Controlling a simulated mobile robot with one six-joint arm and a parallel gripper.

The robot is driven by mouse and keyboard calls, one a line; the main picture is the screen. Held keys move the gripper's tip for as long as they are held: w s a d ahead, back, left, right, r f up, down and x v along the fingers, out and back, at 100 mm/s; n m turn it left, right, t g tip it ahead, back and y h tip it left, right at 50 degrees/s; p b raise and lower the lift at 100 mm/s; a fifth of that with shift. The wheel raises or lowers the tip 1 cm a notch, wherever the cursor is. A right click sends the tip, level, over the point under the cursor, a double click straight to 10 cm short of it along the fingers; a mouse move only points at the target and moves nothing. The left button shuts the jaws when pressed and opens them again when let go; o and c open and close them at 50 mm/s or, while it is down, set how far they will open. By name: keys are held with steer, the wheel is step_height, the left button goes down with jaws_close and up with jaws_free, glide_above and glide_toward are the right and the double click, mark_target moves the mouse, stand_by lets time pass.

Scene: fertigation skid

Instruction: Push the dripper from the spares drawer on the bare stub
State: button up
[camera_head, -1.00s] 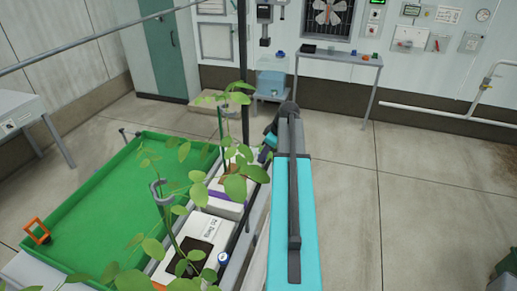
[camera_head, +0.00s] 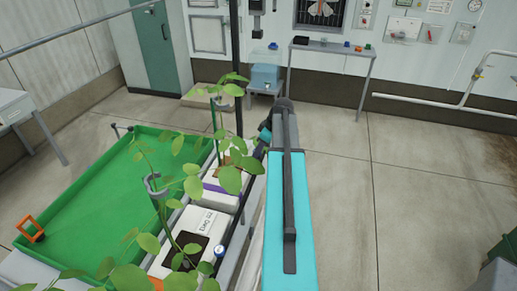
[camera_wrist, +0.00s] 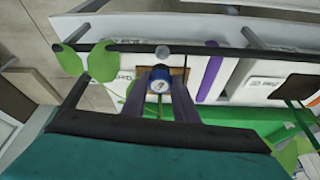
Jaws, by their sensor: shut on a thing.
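In the wrist view, my gripper (camera_wrist: 161,98) is shut on the dripper (camera_wrist: 160,84), a small round piece with a blue rim and a white face. Its two dark fingers stand on either side of it. A black supply pipe (camera_wrist: 115,47) runs across just beyond. A small grey round knob (camera_wrist: 163,52) shows at the pipe, in line with the dripper and apart from it in the picture; I cannot tell whether it is the bare stub. In the head view, my arm hides the fingers and the held dripper. Another blue-and-white cap (camera_head: 219,250) shows beside the pipe there.
White grow slabs (camera_head: 196,232) with leafy plants (camera_head: 230,180) lie left of my arm, beside a green tray (camera_head: 95,200). A thin dark post (camera_head: 236,50) rises behind the plants. A grey bench (camera_head: 330,47) stands at the back wall. The floor to the right is open.

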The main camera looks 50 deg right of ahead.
steer(key=shift+f, duration=0.85)
steer(key=shift+f+b, duration=0.55)
steer(key=shift+b, duration=0.15)
stand_by(0.4)
steer(key=shift+f+b, duration=1.1)
steer(key=shift+b, duration=0.35)
stand_by(3.4)
steer(key=shift+s, duration=0.1)
steer(key=o, duration=0.8)
steer(key=shift+o, duration=0.2)
steer(key=shift+r, duration=0.15)
